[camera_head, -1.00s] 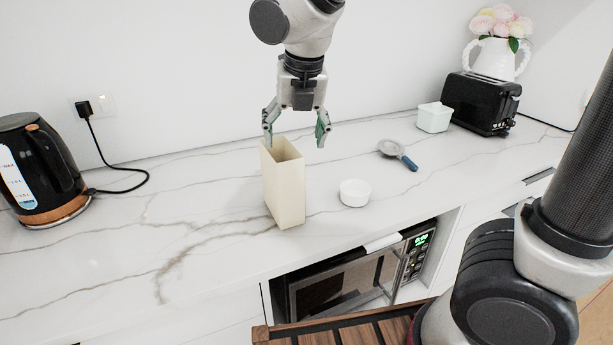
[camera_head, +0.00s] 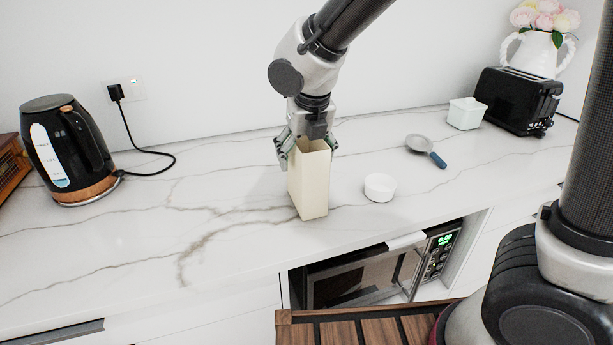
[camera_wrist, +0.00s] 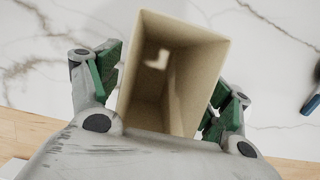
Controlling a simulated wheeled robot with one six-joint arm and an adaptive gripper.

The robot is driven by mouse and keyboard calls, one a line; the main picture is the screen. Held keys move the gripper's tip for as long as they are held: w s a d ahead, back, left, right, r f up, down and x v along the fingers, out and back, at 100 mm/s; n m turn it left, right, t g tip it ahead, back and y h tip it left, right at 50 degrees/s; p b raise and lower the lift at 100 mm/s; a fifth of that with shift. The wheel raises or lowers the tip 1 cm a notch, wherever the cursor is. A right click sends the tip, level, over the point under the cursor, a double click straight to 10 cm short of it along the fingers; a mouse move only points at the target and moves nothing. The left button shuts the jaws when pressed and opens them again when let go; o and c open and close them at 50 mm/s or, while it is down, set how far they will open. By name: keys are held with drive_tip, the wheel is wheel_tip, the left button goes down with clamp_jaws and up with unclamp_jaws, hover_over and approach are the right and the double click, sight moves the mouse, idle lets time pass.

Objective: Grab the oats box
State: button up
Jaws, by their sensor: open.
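The oats box (camera_head: 311,183) is a tall, plain cream carton with an open top, standing upright on the marble counter. In the wrist view the box (camera_wrist: 214,75) shows its open mouth and appears empty inside. My gripper (camera_head: 306,146) is at the top of the box, pointing down and open. In the wrist view my gripper (camera_wrist: 163,92) has one green-padded finger on each side of the box. The left pad looks very close to the box wall; I cannot tell whether it touches.
A small white bowl (camera_head: 380,187) stands just right of the box. Farther right are a blue-handled strainer (camera_head: 425,148), a white lidded container (camera_head: 466,113) and a black toaster (camera_head: 519,100). A black kettle (camera_head: 67,150) stands at left. The counter between kettle and box is clear.

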drive_tip(key=shift+f, duration=0.25)
idle(0.4)
drive_tip(key=shift+c, duration=0.4)
drive_tip(key=c, duration=0.8)
